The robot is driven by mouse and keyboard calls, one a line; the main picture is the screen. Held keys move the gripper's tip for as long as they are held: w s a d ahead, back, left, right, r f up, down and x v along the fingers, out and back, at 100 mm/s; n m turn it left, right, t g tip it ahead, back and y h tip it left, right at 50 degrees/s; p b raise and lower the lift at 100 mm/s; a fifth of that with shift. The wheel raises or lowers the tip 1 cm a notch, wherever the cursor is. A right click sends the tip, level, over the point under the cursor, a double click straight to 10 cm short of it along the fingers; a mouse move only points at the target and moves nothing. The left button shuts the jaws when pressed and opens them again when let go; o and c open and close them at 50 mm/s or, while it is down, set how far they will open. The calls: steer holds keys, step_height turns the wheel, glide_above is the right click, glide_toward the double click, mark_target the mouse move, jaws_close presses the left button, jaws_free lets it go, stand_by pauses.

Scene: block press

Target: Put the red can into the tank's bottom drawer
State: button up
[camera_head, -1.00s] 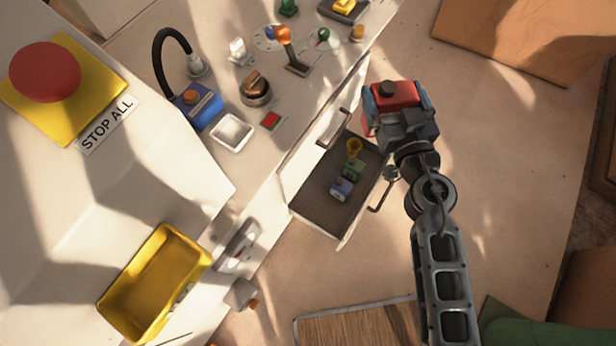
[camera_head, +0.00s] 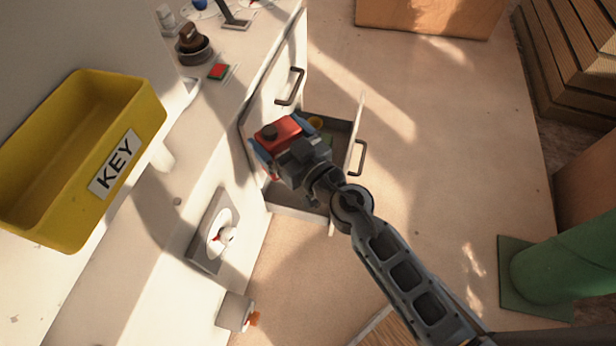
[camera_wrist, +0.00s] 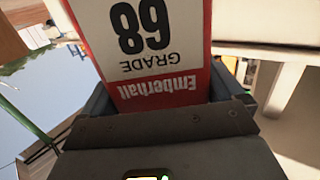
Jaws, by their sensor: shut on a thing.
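The red can (camera_head: 279,131) with a dark cap is held in my gripper (camera_head: 276,142), whose jaws are shut on its sides. In the wrist view the can (camera_wrist: 150,45) fills the upper middle, with an upside-down white and red label. The tank's drawer (camera_head: 286,194) is pulled open, and the can appears over its left part, by the tank's wall. I cannot tell how high the can is above the drawer floor. My gripper and arm hide much of the drawer's inside.
The drawer's handle (camera_head: 361,158) sticks out to the right. Another handle (camera_head: 291,87) is on the tank front above the drawer. A yellow KEY tray (camera_head: 85,150) is at the left. A green cylinder (camera_head: 565,260) stands at the right. The floor between is open.

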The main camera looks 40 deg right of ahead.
steer(key=f+b, duration=0.5)
steer(key=f, duration=0.2)
steer(key=f+b, duration=0.3)
steer(key=shift+s+a+f+b, duration=0.15)
steer(key=shift+s+f+b, duration=0.15)
steer(key=shift+s+f, duration=0.3)
steer(key=shift+f, duration=0.05)
